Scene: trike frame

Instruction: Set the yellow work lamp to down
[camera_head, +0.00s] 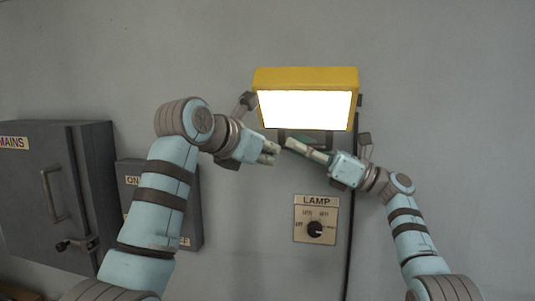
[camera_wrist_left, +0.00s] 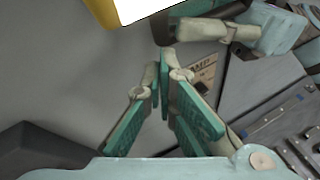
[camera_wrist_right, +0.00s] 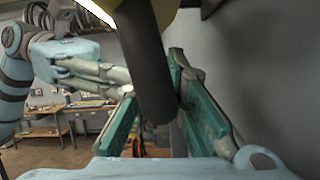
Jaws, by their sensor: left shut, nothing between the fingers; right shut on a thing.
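The yellow work lamp (camera_head: 306,76) is on the wall above my grippers, and its lit white face (camera_head: 304,110) points toward the head camera. Its yellow housing edge also shows in the left wrist view (camera_wrist_left: 101,12). My right gripper (camera_head: 288,147) is just below the lamp. In the right wrist view it is shut on a dark round bar (camera_wrist_right: 150,65) that runs down from the lamp side; its far attachment is out of view. My left gripper (camera_head: 273,152) is shut and empty, close beside the right fingertips. In the left wrist view its fingers meet at the tips (camera_wrist_left: 163,58).
A LAMP switch panel (camera_head: 300,232) with a black knob (camera_head: 315,229) is on the wall below. A grey MAINS cabinet (camera_head: 25,190) and a smaller grey box (camera_head: 190,205) are at the left. A dark cable (camera_head: 348,250) runs down the wall. The right wall is clear.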

